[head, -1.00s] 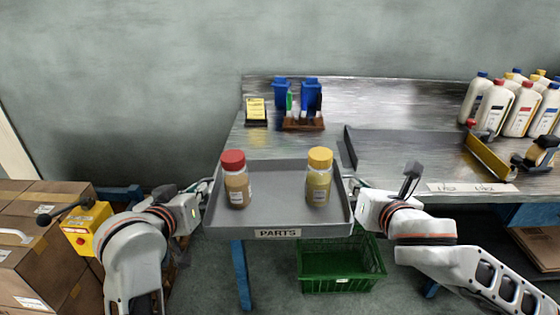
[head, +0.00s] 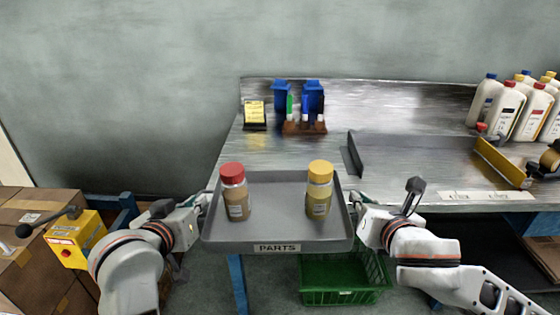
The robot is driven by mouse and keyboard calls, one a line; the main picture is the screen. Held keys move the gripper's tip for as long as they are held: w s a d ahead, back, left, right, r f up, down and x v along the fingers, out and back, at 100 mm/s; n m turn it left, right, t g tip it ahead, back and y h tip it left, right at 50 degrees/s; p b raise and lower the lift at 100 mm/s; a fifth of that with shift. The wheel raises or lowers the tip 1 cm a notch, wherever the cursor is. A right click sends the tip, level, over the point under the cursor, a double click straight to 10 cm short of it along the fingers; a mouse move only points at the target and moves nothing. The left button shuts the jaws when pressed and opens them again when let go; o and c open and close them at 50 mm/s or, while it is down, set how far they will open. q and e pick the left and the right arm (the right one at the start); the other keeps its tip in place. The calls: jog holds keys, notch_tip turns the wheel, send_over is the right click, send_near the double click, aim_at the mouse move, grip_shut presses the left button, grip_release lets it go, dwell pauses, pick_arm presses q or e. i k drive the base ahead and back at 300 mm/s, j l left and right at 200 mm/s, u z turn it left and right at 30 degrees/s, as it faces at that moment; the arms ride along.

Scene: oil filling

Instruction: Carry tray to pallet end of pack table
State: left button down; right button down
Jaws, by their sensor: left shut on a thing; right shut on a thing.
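The grey tray (head: 275,216) with a PARTS label is held level in front of the pack table (head: 390,150), its far edge overlapping the table's left end in the head view. A red-capped jar (head: 235,192) stands upright in its left half and a yellow-capped jar (head: 319,190) stands upright in its right half. My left gripper (head: 204,201) is shut on the tray's left side. My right gripper (head: 355,203) is shut on the tray's right side. The fingertips are small and partly hidden at the tray walls.
A yellow note holder (head: 255,115) and a pen rack (head: 304,126) stand at the table's back left. A dark upright plate (head: 354,153) stands right of the tray. Bottles (head: 514,105) crowd the far right. A green crate (head: 343,280) is below; cartons (head: 30,265) are at left.

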aim_at(281, 163)
jog(key=i, duration=0.9)
